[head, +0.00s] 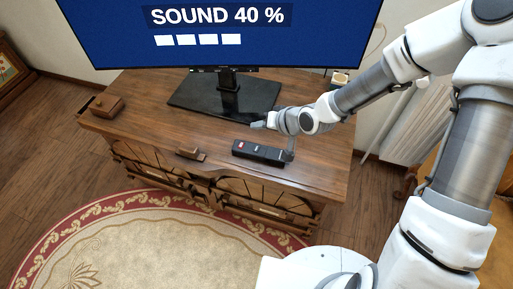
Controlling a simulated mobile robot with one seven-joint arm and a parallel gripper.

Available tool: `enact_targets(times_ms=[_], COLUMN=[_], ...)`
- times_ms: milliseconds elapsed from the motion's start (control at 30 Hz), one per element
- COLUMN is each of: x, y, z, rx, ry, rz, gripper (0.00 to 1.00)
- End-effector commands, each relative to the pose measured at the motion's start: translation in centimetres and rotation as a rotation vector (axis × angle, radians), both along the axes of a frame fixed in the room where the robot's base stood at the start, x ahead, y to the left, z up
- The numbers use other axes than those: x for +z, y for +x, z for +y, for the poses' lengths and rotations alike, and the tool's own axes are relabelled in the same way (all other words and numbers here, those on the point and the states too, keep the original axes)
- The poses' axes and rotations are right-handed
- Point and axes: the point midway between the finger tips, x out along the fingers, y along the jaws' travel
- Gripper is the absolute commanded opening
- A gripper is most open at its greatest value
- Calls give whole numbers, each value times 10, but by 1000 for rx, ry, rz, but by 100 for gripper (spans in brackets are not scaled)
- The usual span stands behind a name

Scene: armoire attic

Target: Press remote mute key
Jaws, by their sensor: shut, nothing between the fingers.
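A black remote (262,154) lies on the brown wooden cabinet top (150,105), near its front edge. It has a red key at its left end; the other keys are too small to read, so I cannot tell which is mute. My gripper (256,125) is shut and empty, just behind the remote and in front of the TV stand. Its fingertips point left, and I see no contact with the remote. The TV screen (225,45) is on and shows "SOUND 40 %" with several white bars below.
The black TV stand base (215,95) takes up the cabinet's back middle. A small wooden box (106,105) sits at the left, and a small wooden piece (191,154) lies by the front edge. A white radiator (412,125) stands at the right. A round rug (150,240) lies in front.

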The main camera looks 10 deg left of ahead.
Motion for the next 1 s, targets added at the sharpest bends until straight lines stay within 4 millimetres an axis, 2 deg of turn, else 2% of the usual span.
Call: enact_targets(times_ms=[700, 1000], x=[-81, -85], y=[0, 0], z=[0, 0], rx=[1, 0], ry=[-1, 0], rz=[0, 0], gripper=[0, 0])
